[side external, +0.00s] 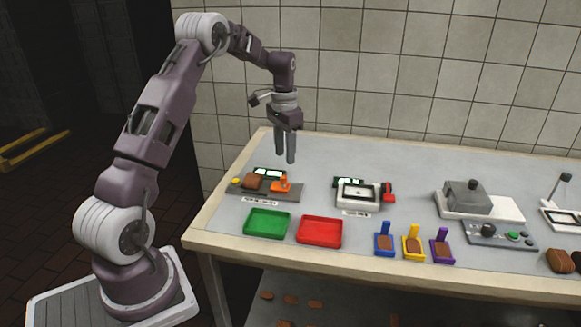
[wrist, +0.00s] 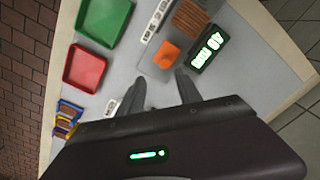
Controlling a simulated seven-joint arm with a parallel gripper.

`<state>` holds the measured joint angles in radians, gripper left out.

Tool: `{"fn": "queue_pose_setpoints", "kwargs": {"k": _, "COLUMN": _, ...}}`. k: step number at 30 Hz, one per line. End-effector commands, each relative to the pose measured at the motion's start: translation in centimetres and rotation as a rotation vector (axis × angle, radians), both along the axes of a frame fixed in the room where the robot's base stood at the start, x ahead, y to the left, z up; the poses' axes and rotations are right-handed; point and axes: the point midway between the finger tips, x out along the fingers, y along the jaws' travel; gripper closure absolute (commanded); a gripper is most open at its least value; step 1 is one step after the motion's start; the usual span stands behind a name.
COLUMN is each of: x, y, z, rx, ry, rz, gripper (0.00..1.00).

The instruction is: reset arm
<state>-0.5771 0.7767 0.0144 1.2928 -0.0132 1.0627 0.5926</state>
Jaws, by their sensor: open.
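My gripper (side external: 285,157) hangs above the left part of the table, pointing down. It is open and empty, with its fingertips clear above a dark board (side external: 290,195). The board holds a brown block (side external: 253,181) and an orange piece (side external: 281,184). In the wrist view, the two fingers (wrist: 160,88) show apart, with the orange piece (wrist: 166,55) ahead of them and a ridged brown piece (wrist: 190,16) beyond. A black display with green digits (wrist: 208,46) lies to the right there.
A green tray (side external: 267,223) and a red tray (side external: 320,232) sit at the table's front. A white device (side external: 358,195) with a red part is right of my gripper. Blue, yellow and purple holders (side external: 413,243) stand farther right, near a grey machine (side external: 466,197). A tiled wall is behind.

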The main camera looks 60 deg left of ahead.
Motion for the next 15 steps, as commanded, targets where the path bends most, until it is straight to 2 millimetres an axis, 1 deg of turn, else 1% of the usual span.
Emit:
{"fn": "queue_pose_setpoints", "kwargs": {"k": 1, "x": 0.0, "y": -1.5, "z": 2.0, "rx": 0.011, "ry": -0.021, "rz": -0.006, "gripper": 0.59}}
{"fn": "queue_pose_setpoints", "kwargs": {"k": 2, "x": -0.3, "y": -2.8, "z": 3.6, "rx": 0.019, "ry": -0.037, "rz": -0.008, "gripper": 0.59}}
{"fn": "queue_pose_setpoints", "kwargs": {"k": 3, "x": -0.9, "y": -5.0, "z": 6.1, "rx": 0.031, "ry": -0.063, "rz": -0.01, "gripper": 0.59}}
{"fn": "queue_pose_setpoints", "kwargs": {"k": 5, "x": -2.8, "y": -9.1, "z": 10.0, "rx": 0.048, "ry": -0.112, "rz": -0.012, "gripper": 0.59}}
{"fn": "queue_pose_setpoints", "kwargs": {"k": 6, "x": -4.5, "y": -11.8, "z": 12.2, "rx": 0.056, "ry": -0.146, "rz": -0.01, "gripper": 0.59}}
{"fn": "queue_pose_setpoints", "kwargs": {"k": 8, "x": -7.6, "y": -15.6, "z": 14.9, "rx": 0.064, "ry": -0.2, "rz": -0.01, "gripper": 0.59}}
{"fn": "queue_pose_setpoints", "kwargs": {"k": 9, "x": -10.0, "y": -17.9, "z": 16.2, "rx": 0.065, "ry": -0.236, "rz": -0.011, "gripper": 0.59}}
{"fn": "queue_pose_setpoints", "kwargs": {"k": 11, "x": -13.8, "y": -20.9, "z": 17.4, "rx": 0.061, "ry": -0.292, "rz": -0.011, "gripper": 0.59}}
{"fn": "queue_pose_setpoints", "kwargs": {"k": 12, "x": -16.5, "y": -22.6, "z": 17.7, "rx": 0.056, "ry": -0.326, "rz": -0.01, "gripper": 0.59}}
{"fn": "queue_pose_setpoints", "kwargs": {"k": 14, "x": -20.1, "y": -24.5, "z": 17.6, "rx": 0.045, "ry": -0.374, "rz": -0.01, "gripper": 0.59}}
{"fn": "queue_pose_setpoints", "kwargs": {"k": 15, "x": -22.2, "y": -25.5, "z": 17.2, "rx": 0.035, "ry": -0.402, "rz": -0.008, "gripper": 0.59}}
